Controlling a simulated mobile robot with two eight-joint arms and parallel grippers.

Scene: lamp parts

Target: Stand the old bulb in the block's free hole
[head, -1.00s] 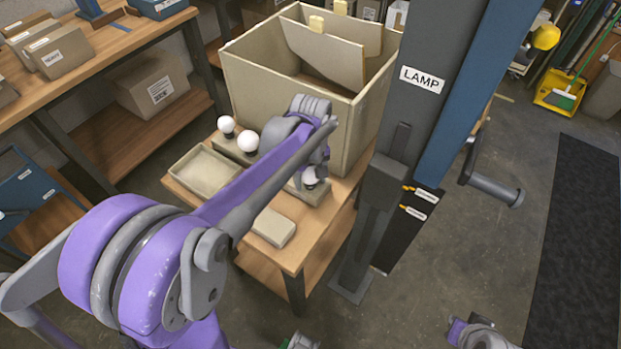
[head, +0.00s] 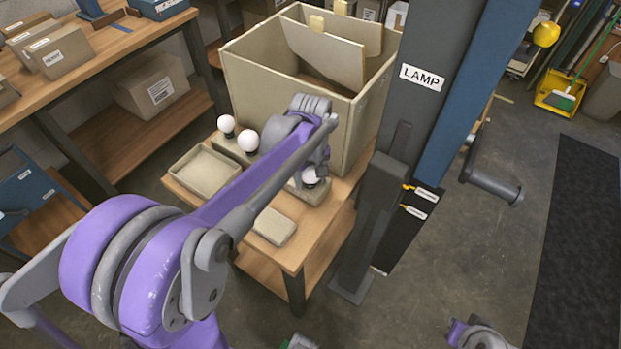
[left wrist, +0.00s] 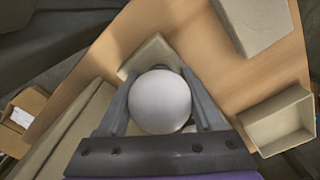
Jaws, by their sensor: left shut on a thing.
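My left gripper (head: 314,172) is shut on a round white bulb (left wrist: 160,101), which also shows in the head view (head: 310,176). The gripper holds it at the near right end of the beige block (left wrist: 152,54). Whether the bulb's base is in a hole or above it is hidden by the globe and the fingers. In the head view, two more white bulbs stand upright farther left, one with a dark base (head: 227,124) and one nearer the arm (head: 247,140). My left arm covers the middle of that row.
A large open beige box (head: 349,125) stands right behind the block. A shallow empty tray (head: 183,180) and a small flat beige box (head: 273,227) lie on the wooden table (head: 291,256) in front. A dark post with a LAMP label (head: 422,78) rises at right.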

